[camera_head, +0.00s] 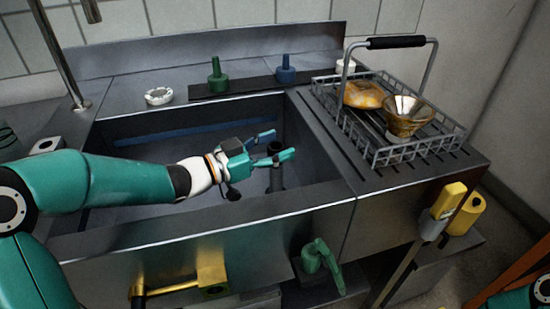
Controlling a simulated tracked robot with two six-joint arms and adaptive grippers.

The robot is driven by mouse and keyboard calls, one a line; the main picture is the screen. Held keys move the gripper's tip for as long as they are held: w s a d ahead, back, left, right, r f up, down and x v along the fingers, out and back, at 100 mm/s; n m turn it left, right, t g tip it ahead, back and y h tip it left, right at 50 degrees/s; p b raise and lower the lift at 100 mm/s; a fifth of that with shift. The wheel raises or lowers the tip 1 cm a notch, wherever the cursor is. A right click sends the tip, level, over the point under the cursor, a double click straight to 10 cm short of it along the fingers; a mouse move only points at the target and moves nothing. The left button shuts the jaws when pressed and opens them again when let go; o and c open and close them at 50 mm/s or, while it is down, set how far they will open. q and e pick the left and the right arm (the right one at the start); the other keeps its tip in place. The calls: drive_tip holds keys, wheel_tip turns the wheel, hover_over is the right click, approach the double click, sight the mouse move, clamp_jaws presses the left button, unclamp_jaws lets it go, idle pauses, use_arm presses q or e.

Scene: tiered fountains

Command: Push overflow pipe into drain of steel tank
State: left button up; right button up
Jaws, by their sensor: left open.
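The steel tank (110,222) is a sunken rectangular basin in a metal counter, in the middle of the head view. A dark upright pipe (275,179), which looks like the overflow pipe, stands inside it towards the right. My left gripper (281,145) reaches in from the left over the tank. Its two teal fingers are spread, with the pipe's top near the nearer finger; I cannot tell if they touch. The drain and the pipe's lower end are hidden behind the tank's front rim.
A wire basket (412,153) with a bread-like item (362,94) and an amber bowl (408,117) stands on the ribbed drainboard at right. A tap column (57,50) rises at back left.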

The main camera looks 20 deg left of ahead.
use_arm(q)
wheel_tip(320, 180, up, 6)
drive_tip(key=shift+f, duration=0.15)
idle(0.4)
